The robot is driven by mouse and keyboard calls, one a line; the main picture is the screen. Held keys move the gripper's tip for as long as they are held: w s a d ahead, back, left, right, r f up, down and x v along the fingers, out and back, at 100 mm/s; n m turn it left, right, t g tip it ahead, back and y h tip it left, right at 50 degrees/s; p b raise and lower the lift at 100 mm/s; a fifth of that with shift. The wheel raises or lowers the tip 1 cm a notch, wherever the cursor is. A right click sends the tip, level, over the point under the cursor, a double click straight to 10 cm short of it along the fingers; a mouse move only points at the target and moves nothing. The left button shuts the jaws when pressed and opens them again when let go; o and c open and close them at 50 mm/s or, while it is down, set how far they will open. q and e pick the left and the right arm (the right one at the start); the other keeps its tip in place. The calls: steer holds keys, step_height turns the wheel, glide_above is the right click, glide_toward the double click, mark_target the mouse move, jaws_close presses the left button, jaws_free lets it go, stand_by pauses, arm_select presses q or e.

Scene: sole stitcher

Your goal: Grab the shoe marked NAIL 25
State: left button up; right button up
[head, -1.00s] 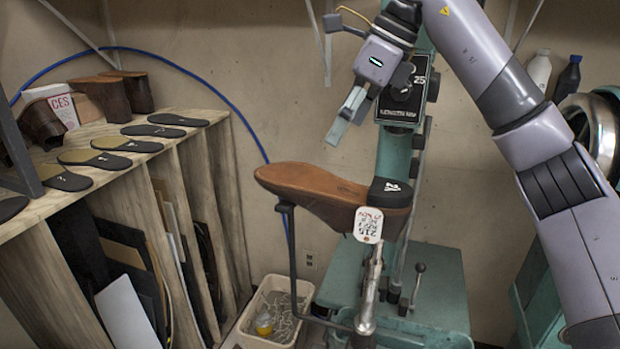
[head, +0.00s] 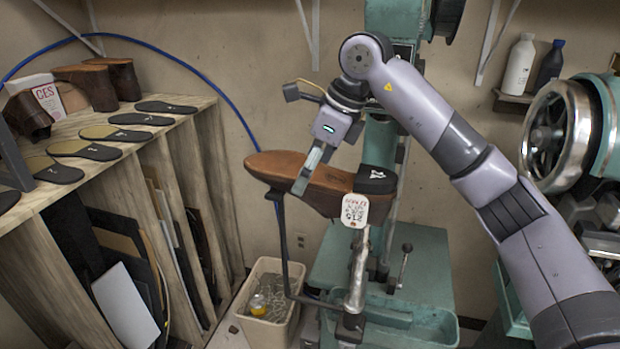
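A brown shoe (head: 275,165) with a black heel sits sole up on the stand of the green stitching machine (head: 380,268). A white tag (head: 354,210) with handwriting hangs below its heel end; the writing is too small to read surely. My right gripper (head: 303,176) reaches in from the right and points down at the middle of the shoe. Its fingers overlap the shoe's near side. I cannot tell whether they touch it or how wide they are apart. My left gripper is not in view.
A wooden rack (head: 130,172) at left carries loose soles, brown shoes (head: 88,86) and a white box (head: 44,97). A bin (head: 268,292) stands on the floor below the shoe. A large handwheel (head: 556,136) and bottles (head: 519,66) are at right.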

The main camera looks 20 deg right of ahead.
steer(key=p+x, duration=0.1)
steer(key=x, duration=0.2)
steer(key=shift+w+d+f+p, duration=0.1)
steer(key=shift+w+f+p, duration=0.15)
steer(key=shift+f+p, duration=0.1)
steer(key=shift+f, duration=0.3)
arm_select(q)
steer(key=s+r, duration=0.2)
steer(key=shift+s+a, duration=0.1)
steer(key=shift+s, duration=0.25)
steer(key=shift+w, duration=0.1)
arm_select(e)
steer(key=c, duration=0.5)
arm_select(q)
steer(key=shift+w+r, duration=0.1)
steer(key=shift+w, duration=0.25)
arm_select(e)
steer(key=c, duration=1)
